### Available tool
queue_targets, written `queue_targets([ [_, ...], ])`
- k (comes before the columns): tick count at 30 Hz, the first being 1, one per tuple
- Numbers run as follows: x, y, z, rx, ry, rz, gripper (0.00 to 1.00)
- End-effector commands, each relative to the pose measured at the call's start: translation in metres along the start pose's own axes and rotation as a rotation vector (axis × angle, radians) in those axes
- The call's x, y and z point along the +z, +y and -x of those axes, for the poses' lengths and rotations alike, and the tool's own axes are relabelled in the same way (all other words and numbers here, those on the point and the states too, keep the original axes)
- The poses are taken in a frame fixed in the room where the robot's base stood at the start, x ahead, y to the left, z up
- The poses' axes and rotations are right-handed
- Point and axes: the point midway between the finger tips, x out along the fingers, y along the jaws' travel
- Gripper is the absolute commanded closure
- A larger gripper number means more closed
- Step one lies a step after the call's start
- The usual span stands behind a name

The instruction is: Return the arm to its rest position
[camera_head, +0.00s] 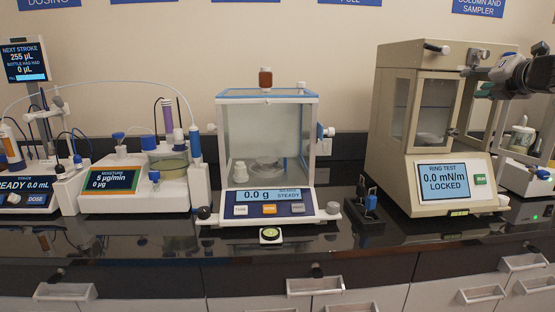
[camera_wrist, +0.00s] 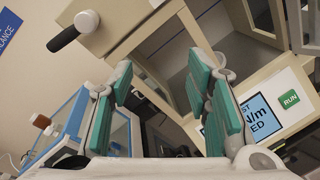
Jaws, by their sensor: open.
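My gripper (camera_head: 478,76) is at the upper right of the head view, at the end of my arm, in front of the right side of the beige ring-test cabinet (camera_head: 397,55). In the wrist view my gripper (camera_wrist: 160,78) shows two fingers with green pads, spread apart with nothing between them. The cabinet (camera_wrist: 130,30) lies beyond the fingers, its inside partly visible. Its screen (camera_head: 443,182) reads "RING TEST 0.0 mN/m LOCKED". The arm is raised above the bench; most of it is out of the frame.
A moisture instrument (camera_head: 130,195) and a dosing unit (camera_head: 25,190) stand left. A small black holder (camera_head: 366,215) sits between balance and cabinet. The front strip of the dark bench is mostly clear.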

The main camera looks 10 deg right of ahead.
Motion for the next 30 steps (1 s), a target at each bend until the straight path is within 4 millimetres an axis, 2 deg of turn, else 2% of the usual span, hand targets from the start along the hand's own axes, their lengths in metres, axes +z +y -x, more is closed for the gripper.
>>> queue_targets([
  [1,0.005,0.030,0.015,-0.011,-0.055,-0.125,0.56],
  [3,0.004,0.053,0.034,-0.044,-0.128,-0.328,0.56],
  [5,-0.003,0.067,0.054,-0.079,-0.177,-0.507,0.56],
  [8,-0.027,0.081,0.092,-0.154,-0.236,-0.810,0.56],
  [11,-0.069,0.086,0.135,-0.258,-0.267,-1.108,0.56],
  [15,-0.142,0.085,0.199,-0.449,-0.281,-1.467,0.56],
  [18,-0.195,0.083,0.244,-0.599,-0.279,-1.661,0.56],
  [24,-0.294,0.081,0.336,-0.932,-0.270,-1.937,0.56],
  [27,-0.333,0.080,0.377,-1.088,-0.269,-2.014,0.56],
  [30,-0.359,0.080,0.407,-1.208,-0.271,-2.058,0.56],
])
